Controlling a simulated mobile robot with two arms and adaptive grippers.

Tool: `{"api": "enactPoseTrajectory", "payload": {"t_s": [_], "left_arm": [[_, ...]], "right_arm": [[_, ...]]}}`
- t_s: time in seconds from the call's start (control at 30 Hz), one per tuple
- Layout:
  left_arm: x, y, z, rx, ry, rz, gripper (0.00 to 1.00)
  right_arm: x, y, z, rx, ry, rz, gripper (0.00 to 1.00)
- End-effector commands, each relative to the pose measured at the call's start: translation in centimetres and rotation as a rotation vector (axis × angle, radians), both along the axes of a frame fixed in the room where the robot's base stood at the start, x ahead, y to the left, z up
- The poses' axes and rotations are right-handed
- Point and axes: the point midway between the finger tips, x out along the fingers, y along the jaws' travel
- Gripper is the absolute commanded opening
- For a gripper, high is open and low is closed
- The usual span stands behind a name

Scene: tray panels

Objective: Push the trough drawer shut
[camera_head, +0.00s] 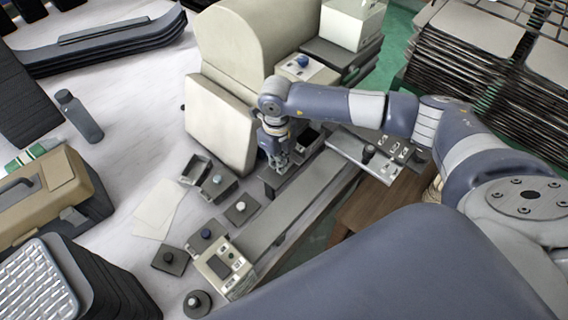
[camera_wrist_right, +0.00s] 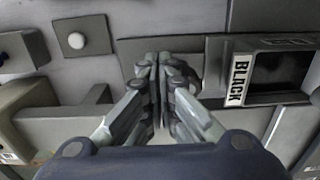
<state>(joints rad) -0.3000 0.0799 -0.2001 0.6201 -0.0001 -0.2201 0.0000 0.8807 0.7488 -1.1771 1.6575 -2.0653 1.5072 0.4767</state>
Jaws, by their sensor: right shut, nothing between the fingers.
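A long grey trough (camera_head: 290,210) runs diagonally across the middle of the bench in the head view. A dark grey drawer-like piece (camera_head: 271,182) sticks out at its left side, beneath my right gripper (camera_head: 279,161). My right gripper points down with its fingers together and empty. In the right wrist view, the shut fingertips (camera_wrist_right: 158,62) are over or against a grey plate (camera_wrist_right: 128,50); I cannot tell whether they touch it. The fingers hide part of the plate. My left gripper is not in view.
A large beige machine (camera_head: 222,118) stands just behind my right gripper. Small grey boxes with knobs (camera_head: 241,208) and open bins (camera_head: 196,169) lie left of the trough. A switch panel (camera_head: 222,266) is at its near end. A bottle (camera_head: 78,115) and toolbox (camera_head: 45,195) stand farther left.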

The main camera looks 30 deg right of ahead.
Motion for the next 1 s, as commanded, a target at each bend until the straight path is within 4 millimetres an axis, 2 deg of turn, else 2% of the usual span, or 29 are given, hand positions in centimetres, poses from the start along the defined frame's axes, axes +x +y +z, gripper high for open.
{"api": "enactPoseTrajectory", "payload": {"t_s": [0.57,1.0], "left_arm": [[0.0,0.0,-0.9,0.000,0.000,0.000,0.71],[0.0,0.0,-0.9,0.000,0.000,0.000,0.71]], "right_arm": [[0.9,-2.3,-0.1,-0.002,-0.001,-0.002,0.00],[0.4,-1.0,0.0,0.000,0.000,0.002,0.00]]}}
